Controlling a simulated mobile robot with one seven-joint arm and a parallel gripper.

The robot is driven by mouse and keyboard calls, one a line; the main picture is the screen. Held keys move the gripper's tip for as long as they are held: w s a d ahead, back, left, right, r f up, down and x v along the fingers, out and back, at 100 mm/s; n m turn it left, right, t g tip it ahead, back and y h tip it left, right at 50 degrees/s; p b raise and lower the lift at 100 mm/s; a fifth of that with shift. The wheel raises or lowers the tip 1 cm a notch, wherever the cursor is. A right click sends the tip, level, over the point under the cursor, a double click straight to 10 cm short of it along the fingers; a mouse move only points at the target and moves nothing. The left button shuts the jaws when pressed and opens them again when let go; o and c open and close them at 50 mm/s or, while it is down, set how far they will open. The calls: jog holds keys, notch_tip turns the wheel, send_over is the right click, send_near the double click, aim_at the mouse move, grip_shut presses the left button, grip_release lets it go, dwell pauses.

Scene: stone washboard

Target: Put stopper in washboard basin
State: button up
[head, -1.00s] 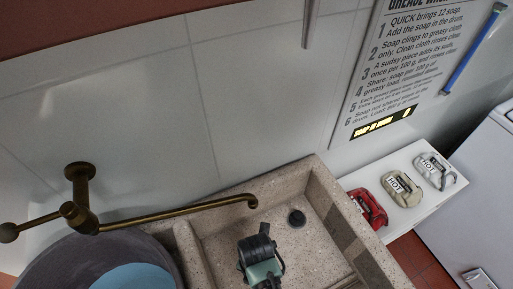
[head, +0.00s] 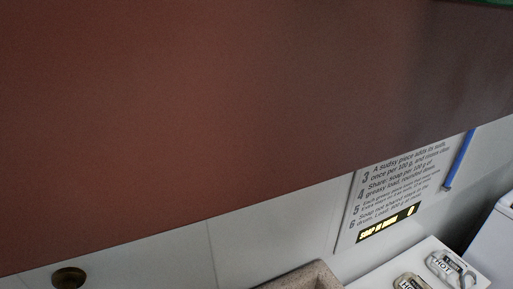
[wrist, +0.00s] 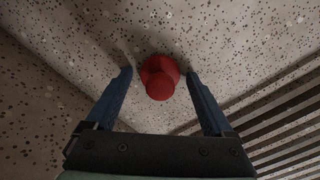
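A red stopper (wrist: 160,78) with a round knob and a wider base shows in the wrist view against the speckled stone of the washboard basin (wrist: 235,40). My gripper (wrist: 159,72) is open, its two blue fingers on either side of the stopper. There is a gap between the stopper and each fingertip. No drain hole shows around the stopper, so I cannot tell whether it sits in the drain or on bare stone. In the head view only a corner of the stone basin (head: 302,277) shows at the bottom edge; my gripper is out of that view.
Washboard ridges (wrist: 285,130) lie at the right in the wrist view. In the head view, a white shelf (head: 385,268) holds pale items marked HOT (head: 450,268) beside the basin. A sign (head: 385,205) and a brass wall fitting (head: 68,277) are on the wall.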

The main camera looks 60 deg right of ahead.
notch_tip(320, 180, up, 12)
jog(key=p, duration=0.2)
jog(key=shift+r, duration=0.2)
dwell(0.7)
